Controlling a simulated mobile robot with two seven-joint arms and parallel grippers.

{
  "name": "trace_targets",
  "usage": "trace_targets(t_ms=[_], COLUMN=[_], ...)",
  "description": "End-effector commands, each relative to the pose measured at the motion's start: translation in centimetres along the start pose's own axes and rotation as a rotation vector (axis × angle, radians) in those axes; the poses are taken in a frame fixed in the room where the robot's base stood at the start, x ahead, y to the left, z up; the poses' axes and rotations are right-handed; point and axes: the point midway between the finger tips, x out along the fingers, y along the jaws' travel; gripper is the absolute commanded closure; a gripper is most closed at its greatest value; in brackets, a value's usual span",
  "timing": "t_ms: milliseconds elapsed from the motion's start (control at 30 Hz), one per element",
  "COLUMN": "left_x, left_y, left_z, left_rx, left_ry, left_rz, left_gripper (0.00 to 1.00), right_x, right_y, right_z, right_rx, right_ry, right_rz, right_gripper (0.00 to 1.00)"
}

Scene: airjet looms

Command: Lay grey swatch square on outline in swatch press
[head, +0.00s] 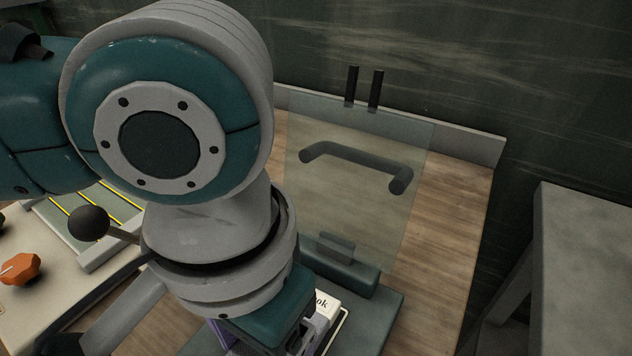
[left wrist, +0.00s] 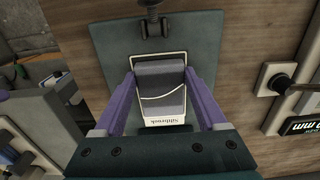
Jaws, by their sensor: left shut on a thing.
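The grey swatch (left wrist: 161,98) with a white printed label strip is between the purple fingers of my left gripper (left wrist: 160,78), which is shut on it. It is over the dark green bed of the swatch press (left wrist: 105,45). In the head view the press bed (head: 382,318) is partly behind my left arm, and only a corner of the white label (head: 322,301) shows. I cannot tell whether the swatch touches the bed. My right gripper is not in view.
The clear press lid (head: 355,210) with its dark handle (head: 358,160) stands raised behind the bed. A control panel with an orange knob (head: 20,269) and a black ball lever (head: 88,223) is at the left. Bare wooden table (head: 455,210) lies to the right.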

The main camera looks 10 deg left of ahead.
Motion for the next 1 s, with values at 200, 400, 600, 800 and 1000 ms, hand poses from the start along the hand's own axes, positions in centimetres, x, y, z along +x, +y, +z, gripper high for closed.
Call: trace_targets(t_ms=[200,400,600,800,1000], left_x=[0.3,0.2,0.2,-1.3,-5.8], left_y=[0.0,0.0,0.0,0.1,0.0], left_z=[0.0,0.0,0.0,-0.1,-0.1], left_rx=[-0.001,-0.001,-0.001,0.0,0.002], left_ry=[-0.001,-0.001,0.0,0.002,0.005], left_rz=[0.001,0.001,0.001,0.002,0.002], left_gripper=[0.24,0.01,0.0,0.0,0.0], right_x=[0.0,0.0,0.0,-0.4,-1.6], right_y=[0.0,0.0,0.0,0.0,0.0], right_z=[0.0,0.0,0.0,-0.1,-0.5], right_rx=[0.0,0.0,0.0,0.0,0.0], right_ry=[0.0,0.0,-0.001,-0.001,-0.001], right_rz=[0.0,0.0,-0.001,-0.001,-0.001], right_gripper=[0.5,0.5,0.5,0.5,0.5])
